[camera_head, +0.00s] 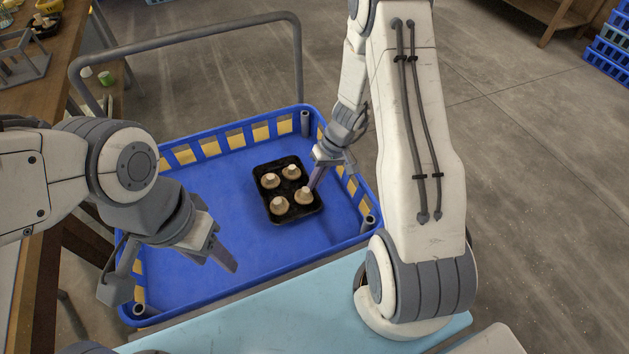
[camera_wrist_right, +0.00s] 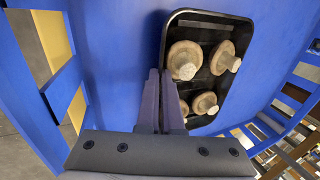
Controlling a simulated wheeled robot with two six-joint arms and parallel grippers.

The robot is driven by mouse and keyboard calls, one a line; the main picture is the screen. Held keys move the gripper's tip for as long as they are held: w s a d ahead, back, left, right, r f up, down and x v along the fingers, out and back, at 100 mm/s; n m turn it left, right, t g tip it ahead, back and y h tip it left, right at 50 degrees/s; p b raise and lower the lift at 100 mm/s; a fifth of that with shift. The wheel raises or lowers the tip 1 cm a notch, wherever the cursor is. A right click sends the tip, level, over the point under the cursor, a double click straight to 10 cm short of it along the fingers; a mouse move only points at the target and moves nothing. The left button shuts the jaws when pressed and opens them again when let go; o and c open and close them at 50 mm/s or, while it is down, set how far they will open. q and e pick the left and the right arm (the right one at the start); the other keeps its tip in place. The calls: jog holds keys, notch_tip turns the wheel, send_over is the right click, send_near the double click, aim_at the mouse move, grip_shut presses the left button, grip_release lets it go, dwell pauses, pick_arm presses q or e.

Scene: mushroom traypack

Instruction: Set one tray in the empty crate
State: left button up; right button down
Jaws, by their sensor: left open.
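A black tray (camera_head: 262,190) with several pale brown mushrooms is inside the blue crate (camera_head: 190,290), right of its middle; I cannot tell whether it rests fully on the floor. My right gripper (camera_head: 318,183) is at the tray's right edge. In the right wrist view its two fingers (camera_wrist_right: 162,85) are close together, with the rim of the tray (camera_wrist_right: 172,40) running in between them. My left gripper (camera_head: 172,268) is open and empty over the crate's near left part, apart from the tray.
A grey rail (camera_head: 190,30) rises behind the crate. A light blue surface (camera_head: 290,310) lies in front of it. A wooden table (camera_head: 45,75) with trays and a grey rack stands at the left. Blue crates (camera_head: 610,50) are stacked at far right. The crate floor left of the tray is clear.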

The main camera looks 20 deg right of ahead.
jog(key=shift+f+b, duration=0.3)
jog(key=shift+f, duration=0.1)
dwell(0.3)
jog(key=c, duration=1)
grip_release()
jog(key=p+v, duration=0.2)
jog(key=v, duration=0.8)
jog(key=shift+r, duration=0.25)
jog(key=s+a+r+n+g+h, duration=0.1)
jog(key=s+a+r+n, duration=0.1)
jog(key=s+a+r, duration=0.45)
jog(key=s+a+r+n+h, duration=0.15)
jog(key=a+r, duration=0.25)
jog(key=a, duration=0.5)
jog(key=s+a+r+n+t, duration=0.1)
jog(key=s+a+r+n, duration=0.15)
jog(key=s, duration=0.45)
jog(key=s+a+r+n, duration=0.1)
jog(key=s+a+r, duration=0.15)
jog(key=s, duration=0.35)
notch_tip(320, 180, up, 16)
jog(key=p, duration=1.6)
jog(key=shift+s+d+r+h+p, duration=0.2)
jog(key=shift+d+h+p, duration=0.2)
jog(key=shift+d+h, duration=0.1)
